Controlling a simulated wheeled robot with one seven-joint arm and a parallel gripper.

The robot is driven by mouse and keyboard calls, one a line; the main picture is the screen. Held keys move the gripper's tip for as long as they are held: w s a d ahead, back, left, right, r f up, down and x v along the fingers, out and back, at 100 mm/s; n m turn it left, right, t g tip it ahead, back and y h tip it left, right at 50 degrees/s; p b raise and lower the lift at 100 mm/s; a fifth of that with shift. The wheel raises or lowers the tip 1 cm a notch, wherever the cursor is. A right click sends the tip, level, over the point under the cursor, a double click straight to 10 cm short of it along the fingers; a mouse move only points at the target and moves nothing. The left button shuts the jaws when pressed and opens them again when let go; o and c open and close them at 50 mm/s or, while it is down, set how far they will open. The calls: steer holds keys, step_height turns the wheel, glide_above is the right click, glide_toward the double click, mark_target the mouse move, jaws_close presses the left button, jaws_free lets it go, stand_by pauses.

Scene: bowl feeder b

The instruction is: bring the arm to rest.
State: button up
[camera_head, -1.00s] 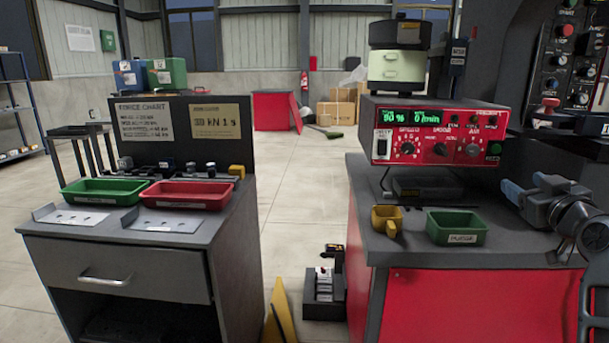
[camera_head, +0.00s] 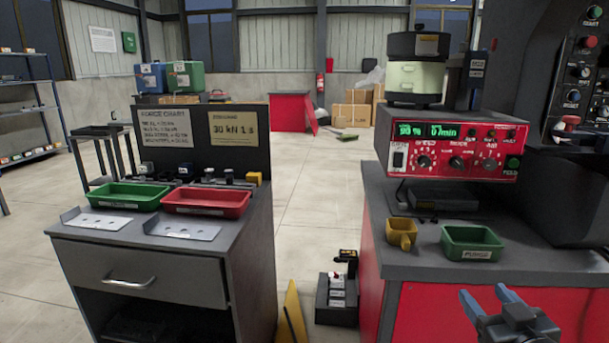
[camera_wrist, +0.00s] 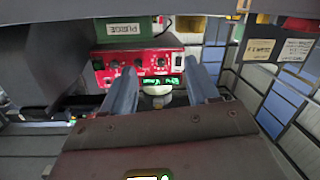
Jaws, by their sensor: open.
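My gripper (camera_head: 488,303) shows at the lower right of the head view, in front of the red bench, with its two blue-grey fingers apart and nothing between them. In the wrist view my gripper (camera_wrist: 160,92) also has its fingers spread and empty. Beyond them, the wrist view shows the red feeder control box (camera_wrist: 163,68) and the green PURGE tray (camera_wrist: 125,30), upside down. The lower part of my arm is cut off by the frame edge.
The red bench (camera_head: 455,310) holds a green tray (camera_head: 471,243), a yellow scoop (camera_head: 401,233) and a red control box (camera_head: 455,146) under the bowl feeder. A grey cabinet (camera_head: 165,258) stands left. Open floor (camera_head: 318,220) lies between them.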

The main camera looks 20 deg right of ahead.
steer(key=s+a+f+n+y+p, duration=0.1)
steer(key=s+a+f+y+p, duration=0.2)
steer(key=s+a, duration=1)
steer(key=s+a+r+n+y+p, duration=0.2)
steer(key=s+a+r, duration=0.5)
steer(key=s+a, duration=0.5)
steer(key=s+y+p, duration=0.1)
steer(key=y, duration=0.1)
steer(key=shift+s+r+y, duration=0.2)
steer(key=shift+s+y, duration=0.1)
steer(key=shift+s, duration=0.1)
steer(key=shift+a, duration=0.1)
steer(key=shift+c, duration=0.3)
